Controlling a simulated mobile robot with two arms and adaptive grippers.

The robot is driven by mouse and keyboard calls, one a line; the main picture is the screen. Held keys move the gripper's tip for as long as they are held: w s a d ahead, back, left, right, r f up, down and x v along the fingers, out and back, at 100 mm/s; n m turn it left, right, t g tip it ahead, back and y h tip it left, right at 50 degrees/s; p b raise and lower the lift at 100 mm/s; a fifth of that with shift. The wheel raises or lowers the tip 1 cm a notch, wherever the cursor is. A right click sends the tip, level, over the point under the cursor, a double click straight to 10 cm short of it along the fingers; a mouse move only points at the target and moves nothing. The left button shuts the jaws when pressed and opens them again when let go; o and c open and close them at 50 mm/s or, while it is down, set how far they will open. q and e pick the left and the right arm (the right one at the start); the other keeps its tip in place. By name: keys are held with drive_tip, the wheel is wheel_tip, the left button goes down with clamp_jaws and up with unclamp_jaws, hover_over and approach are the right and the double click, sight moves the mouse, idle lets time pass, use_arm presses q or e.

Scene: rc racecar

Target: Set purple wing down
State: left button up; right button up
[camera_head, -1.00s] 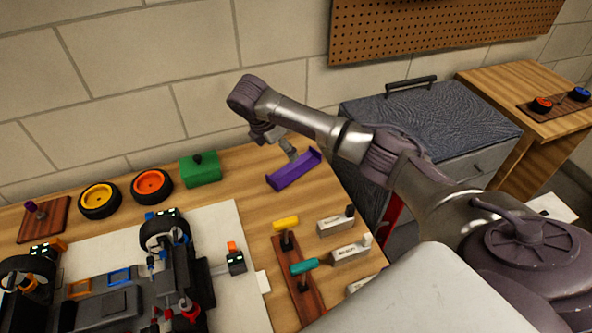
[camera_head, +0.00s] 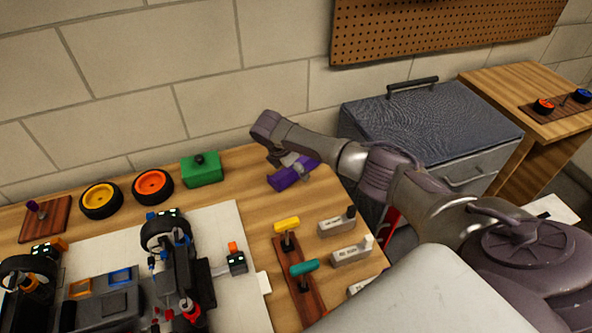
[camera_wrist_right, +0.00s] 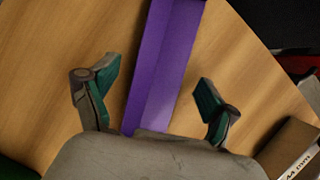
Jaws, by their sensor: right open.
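The purple wing (camera_head: 283,181) lies on the wooden table near its back right corner, partly hidden by my right gripper (camera_head: 287,162). In the right wrist view the purple wing (camera_wrist_right: 162,60) runs lengthwise between the two spread fingers. The right gripper (camera_wrist_right: 157,88) is open there, with one green-padded finger on each side of the wing and a gap to both. Whether the wing's whole underside rests on the table is hard to tell. My left gripper is not in view.
A green box (camera_head: 202,170) stands to the left, beside orange (camera_head: 153,186) and yellow-rimmed wheels (camera_head: 101,200). The car (camera_head: 115,300) sits on a white mat (camera_head: 225,222) in front. A rack with yellow and teal handles (camera_head: 304,268) and grey blocks (camera_head: 337,224) are nearer. The table's right edge is close.

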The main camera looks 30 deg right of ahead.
drive_tip(key=c, duration=1.2)
drive_tip(key=shift+c, duration=0.2)
drive_tip(key=shift+r, duration=0.15)
